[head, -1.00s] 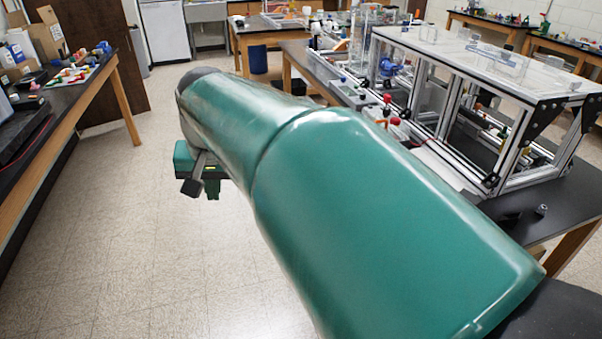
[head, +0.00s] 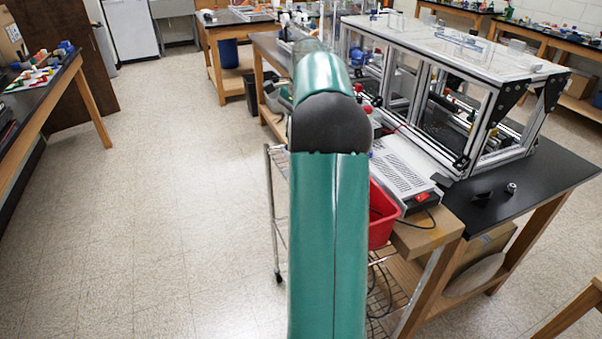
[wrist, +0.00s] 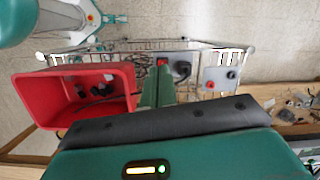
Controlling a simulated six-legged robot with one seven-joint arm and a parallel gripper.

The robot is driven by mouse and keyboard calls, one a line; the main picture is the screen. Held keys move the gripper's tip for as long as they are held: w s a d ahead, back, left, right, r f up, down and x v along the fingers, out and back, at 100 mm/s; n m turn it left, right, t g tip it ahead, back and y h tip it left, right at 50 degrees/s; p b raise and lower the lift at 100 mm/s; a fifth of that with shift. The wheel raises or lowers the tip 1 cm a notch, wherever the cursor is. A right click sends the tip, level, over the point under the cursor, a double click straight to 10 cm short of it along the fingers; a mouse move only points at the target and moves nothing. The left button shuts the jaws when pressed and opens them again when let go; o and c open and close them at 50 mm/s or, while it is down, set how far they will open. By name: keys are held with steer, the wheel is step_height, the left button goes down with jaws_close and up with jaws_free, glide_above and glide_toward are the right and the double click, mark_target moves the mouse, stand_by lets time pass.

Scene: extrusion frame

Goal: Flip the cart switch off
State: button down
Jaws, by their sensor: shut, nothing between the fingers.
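In the wrist view, a wire cart (wrist: 215,45) holds a grey box with a small red switch (wrist: 162,62) on its face; whether the switch is on or off is too small to tell. My gripper (wrist: 158,70) is shut and empty, its green fingertips pointing towards the switch and overlapping it from this angle. I cannot tell whether they touch. In the head view, the cart (head: 276,205) shows partly beside my arm. My gripper and the cart switch are hidden there behind the arm.
A red bin (wrist: 75,95) stands left of the fingers, and it shows in the head view (head: 380,222). A box with red and black knobs (wrist: 218,80) is at the right. A grey unit (head: 405,180) and an aluminium frame (head: 445,70) sit on the bench. The left floor is clear.

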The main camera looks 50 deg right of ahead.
steer(key=s+d+f+m, duration=0.2)
steer(key=s+d+f, duration=0.1)
steer(key=d, duration=0.3)
steer(key=shift+d+y, duration=0.15)
steer(key=shift+y, duration=0.15)
steer(key=shift+s+f, duration=0.1)
steer(key=shift+s, duration=0.05)
steer(key=x, duration=1.3)
steer(key=shift+w+f, duration=0.2)
steer(key=shift+f, duration=0.2)
steer(key=shift+w+f, duration=0.1)
steer(key=shift+a, duration=0.3)
steer(key=shift+f+h, duration=0.25)
steer(key=shift+h, duration=0.15)
